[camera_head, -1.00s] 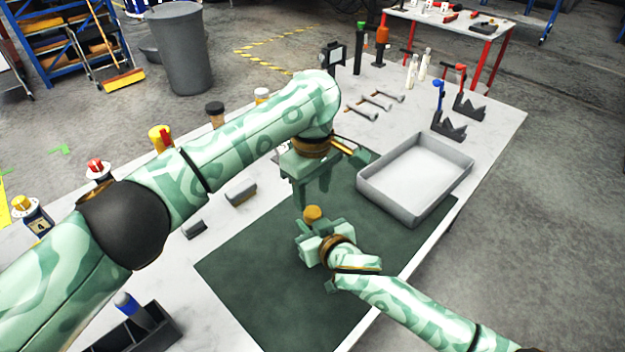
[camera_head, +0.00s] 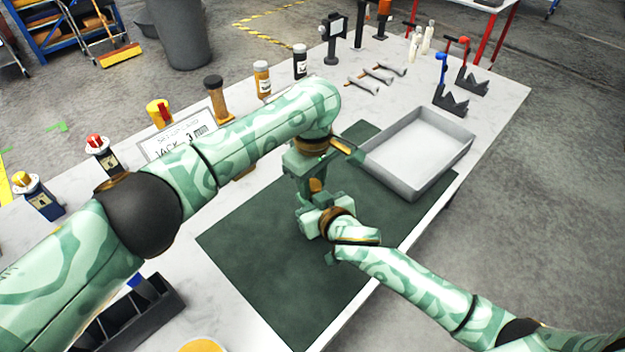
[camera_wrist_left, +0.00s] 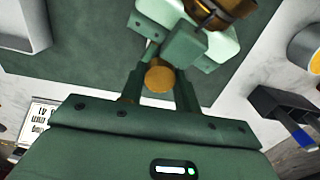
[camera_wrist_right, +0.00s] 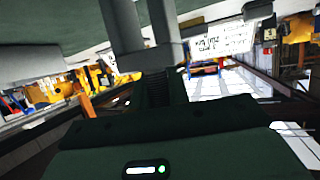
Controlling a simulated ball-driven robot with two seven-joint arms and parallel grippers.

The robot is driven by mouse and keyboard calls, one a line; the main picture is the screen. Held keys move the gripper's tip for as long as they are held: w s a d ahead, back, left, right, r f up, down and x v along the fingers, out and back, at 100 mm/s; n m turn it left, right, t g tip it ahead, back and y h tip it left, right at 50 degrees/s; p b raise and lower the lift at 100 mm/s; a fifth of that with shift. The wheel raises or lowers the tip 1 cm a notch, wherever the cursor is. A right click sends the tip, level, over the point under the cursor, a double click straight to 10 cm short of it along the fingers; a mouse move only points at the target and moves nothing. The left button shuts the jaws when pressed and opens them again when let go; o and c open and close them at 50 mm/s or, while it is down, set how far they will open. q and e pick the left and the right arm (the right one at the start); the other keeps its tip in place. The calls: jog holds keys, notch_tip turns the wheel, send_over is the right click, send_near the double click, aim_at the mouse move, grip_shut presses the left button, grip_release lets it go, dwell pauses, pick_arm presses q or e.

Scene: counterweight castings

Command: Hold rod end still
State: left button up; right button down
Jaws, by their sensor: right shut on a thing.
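A brass-coloured round rod end (camera_head: 316,185) stands up above the dark green mat; in the left wrist view its round top (camera_wrist_left: 159,78) shows between my left fingers. My right gripper (camera_head: 309,207) is shut on the rod below this top; its grip is mostly hidden by its own body. My left gripper (camera_head: 312,180) points down from above, with one finger on each side of the rod end. A narrow gap seems to show beside it, so the left jaws look open; whether they touch it is hard to tell.
The green mat (camera_head: 280,270) is otherwise bare. A grey tray (camera_head: 385,178) stands to its right. A black compartment bin (camera_head: 135,320) is at the front left.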

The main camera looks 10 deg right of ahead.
pick_arm(q)
jog(key=m, duration=0.7)
jog(key=o, duration=1.1)
jog(key=shift+r, duration=0.15)
jog(key=shift+r, duration=2.15)
jog(key=shift+c, duration=0.5)
